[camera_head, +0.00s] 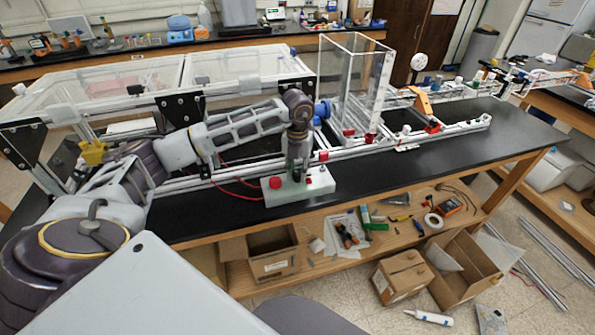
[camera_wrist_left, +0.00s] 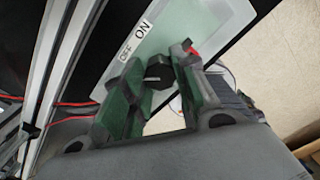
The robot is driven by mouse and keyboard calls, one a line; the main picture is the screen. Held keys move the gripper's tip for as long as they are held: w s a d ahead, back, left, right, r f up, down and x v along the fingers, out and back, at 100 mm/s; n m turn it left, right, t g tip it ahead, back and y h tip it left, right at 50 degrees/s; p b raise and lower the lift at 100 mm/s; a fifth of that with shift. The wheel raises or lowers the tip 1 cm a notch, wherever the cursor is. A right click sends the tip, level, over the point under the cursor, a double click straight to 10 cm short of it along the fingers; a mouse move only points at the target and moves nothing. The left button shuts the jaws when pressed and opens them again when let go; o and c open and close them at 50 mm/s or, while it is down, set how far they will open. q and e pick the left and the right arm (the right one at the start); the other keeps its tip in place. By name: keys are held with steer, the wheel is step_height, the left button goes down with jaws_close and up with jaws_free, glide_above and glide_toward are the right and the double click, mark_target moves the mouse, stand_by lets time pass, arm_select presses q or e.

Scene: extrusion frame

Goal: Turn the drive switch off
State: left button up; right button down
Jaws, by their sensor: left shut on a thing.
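The pale green switch box (camera_head: 318,189) sits at the front edge of the black bench in the head view. My left gripper (camera_head: 296,172) reaches down onto it from above, beside a red button (camera_head: 275,182). In the left wrist view, the box's face (camera_wrist_left: 207,22) carries the labels OFF and ON. The left gripper (camera_wrist_left: 153,88), with dark green pads, is shut on a black knob (camera_wrist_left: 157,70) beside these labels. The knob is partly hidden between the fingers, and I cannot tell which label it points to. My right gripper is not in view.
An aluminium extrusion frame with clear panels (camera_head: 225,65) stands behind my left arm. A clear upright box (camera_head: 350,75) stands right of the gripper. Red wires (camera_head: 238,193) lie left of the switch box. The bench front right (camera_head: 440,160) is clear.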

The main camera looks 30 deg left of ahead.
mark_target(298, 172)
arm_select(q)
steer(key=shift+o, duration=0.2)
steer(key=shift+n, duration=0.5)
steer(key=shift+c, duration=0.2)
steer(key=o, duration=1.1)
steer(key=shift+c, duration=0.2)
steer(key=shift+r, duration=0.1)
step_height(298, 172, up, 12)
steer(key=shift+d, duration=0.1)
